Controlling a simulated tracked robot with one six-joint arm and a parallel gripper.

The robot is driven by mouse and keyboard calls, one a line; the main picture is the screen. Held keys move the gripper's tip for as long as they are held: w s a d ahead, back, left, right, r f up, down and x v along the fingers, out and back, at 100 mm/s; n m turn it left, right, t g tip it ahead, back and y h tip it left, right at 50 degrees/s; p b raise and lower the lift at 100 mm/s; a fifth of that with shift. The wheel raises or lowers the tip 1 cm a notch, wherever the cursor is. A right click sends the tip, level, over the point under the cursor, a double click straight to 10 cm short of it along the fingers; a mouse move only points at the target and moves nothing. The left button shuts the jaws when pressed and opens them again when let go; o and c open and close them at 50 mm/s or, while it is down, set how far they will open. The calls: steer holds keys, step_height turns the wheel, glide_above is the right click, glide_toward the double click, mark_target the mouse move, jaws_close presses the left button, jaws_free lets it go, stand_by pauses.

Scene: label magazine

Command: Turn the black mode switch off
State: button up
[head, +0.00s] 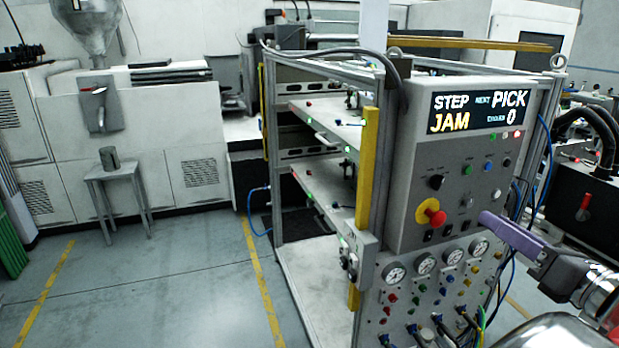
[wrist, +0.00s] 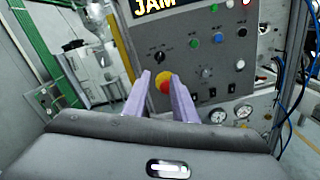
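The black mode switch appears to be the black rotary knob (head: 436,181) on the grey control panel (head: 409,205), above the red emergency button (head: 435,215) with its yellow collar. In the wrist view the black knob (wrist: 157,57) sits just above and beyond the fingertips. I cannot read its marks or tell its setting. My gripper (head: 484,217) has purple fingers and is in front of the panel, to the right of the knob and lower. In the wrist view my gripper (wrist: 162,76) is open and empty, with the red button showing between the fingers.
A display (head: 480,112) above reads STEP JAM, NEXT PICK. Blue and green buttons (head: 467,169) and other small switches sit near the knob. Gauges (head: 426,262) and hoses crowd the lower panel. A yellow post (head: 367,170) stands left of the panel.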

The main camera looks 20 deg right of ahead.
mark_target(437, 182)
steer(key=w, duration=1.4)
steer(key=shift+a, duration=0.2)
steer(key=shift+s, duration=0.1)
steer(key=shift+c, duration=0.5)
jaws_close()
